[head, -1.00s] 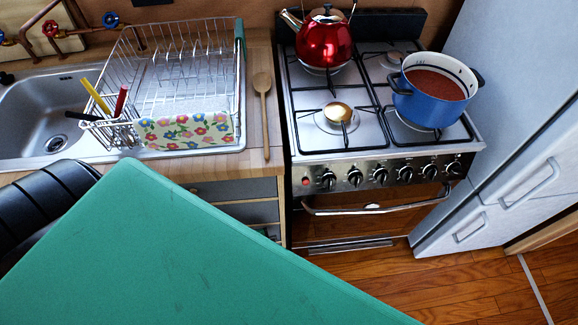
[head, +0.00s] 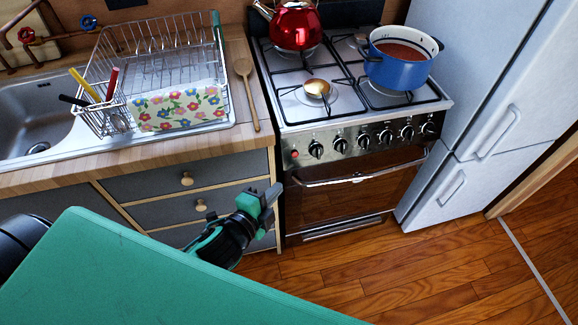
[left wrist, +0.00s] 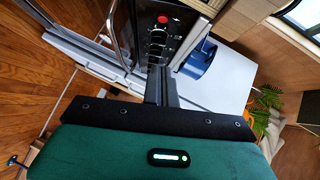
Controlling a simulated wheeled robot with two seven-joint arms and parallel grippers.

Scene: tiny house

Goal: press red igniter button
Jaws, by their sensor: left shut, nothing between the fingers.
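The red igniter button (head: 294,154) is at the left end of the stove's front panel, left of a row of black knobs. It also shows in the left wrist view (left wrist: 163,19), beyond my fingertips. My left gripper (head: 271,193) is shut and empty. In the head view it is in front of the drawers, below and a little left of the button, apart from it. In the left wrist view its closed fingers (left wrist: 160,86) point toward the stove panel. My right gripper is not in view.
The stove (head: 350,120) carries a red kettle (head: 296,27) and a blue pot (head: 397,74). The oven handle (head: 360,178) sticks out below the knobs. A white fridge (head: 480,95) stands at right. A wooden spoon (head: 247,90) and dish rack (head: 165,65) are on the counter at left.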

